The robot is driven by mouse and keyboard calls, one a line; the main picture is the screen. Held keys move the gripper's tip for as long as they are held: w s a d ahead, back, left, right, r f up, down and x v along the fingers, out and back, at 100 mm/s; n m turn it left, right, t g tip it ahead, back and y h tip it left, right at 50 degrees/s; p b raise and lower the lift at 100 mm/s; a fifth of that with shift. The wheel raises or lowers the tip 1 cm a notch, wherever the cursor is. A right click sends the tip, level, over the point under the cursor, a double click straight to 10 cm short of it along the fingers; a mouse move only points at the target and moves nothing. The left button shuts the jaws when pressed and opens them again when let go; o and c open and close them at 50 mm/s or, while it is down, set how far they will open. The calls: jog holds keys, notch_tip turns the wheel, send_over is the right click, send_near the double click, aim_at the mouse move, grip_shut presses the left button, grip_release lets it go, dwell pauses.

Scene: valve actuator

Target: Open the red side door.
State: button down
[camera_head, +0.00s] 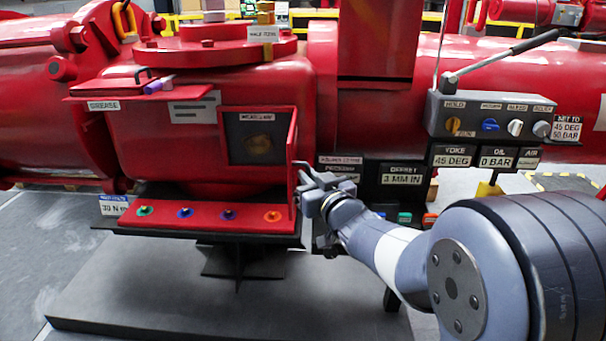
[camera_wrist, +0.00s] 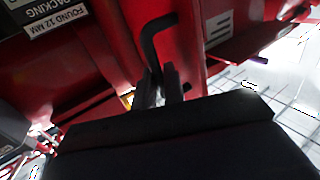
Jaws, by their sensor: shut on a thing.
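The red side door (camera_head: 293,158) stands swung out from the red housing, seen nearly edge-on at the right side of a square opening. Inside the opening is a dark recess (camera_head: 255,136) with a round brass-coloured part. A dark bent handle (camera_wrist: 151,42) on the door's red face shows in the wrist view; in the head view its top is a thin bar. My gripper (camera_head: 304,181) is at the door's right side. In the wrist view its fingers (camera_wrist: 165,84) are shut on the lower part of the handle. The fingers hide the grip point.
A red shelf (camera_head: 215,218) with several coloured pieces lies below the opening. Labelled plates (camera_head: 404,175) and a grey control box (camera_head: 490,117) with knobs and a lever stand to the right. A grey platform (camera_head: 200,300) lies below.

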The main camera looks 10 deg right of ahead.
jog(key=shift+w+d+r+n+g+y+p, duration=0.1)
jog(key=shift+w+d+n+g+y+p, duration=0.1)
jog(key=shift+d+n+g+y+p, duration=0.45)
jog(key=shift+w+d+n+g+y+p, duration=0.15)
jog(key=shift+d+n+y+p, duration=0.2)
jog(key=shift+d+y+p, duration=0.6)
jog(key=shift+w+d+r+n+g+y+p, duration=0.1)
jog(key=shift+w+d+n+g+y+p, duration=0.3)
jog(key=shift+d+p, duration=0.75)
jog(key=shift+s+a, duration=0.1)
jog(key=shift+s, duration=0.1)
jog(key=c, duration=1.5)
grip_release()
jog(key=shift+f, duration=0.2)
jog(key=p+v, duration=0.1)
jog(key=v, duration=0.9)
jog(key=shift+s+d+f, duration=0.15)
jog(key=shift+s+d, duration=0.1)
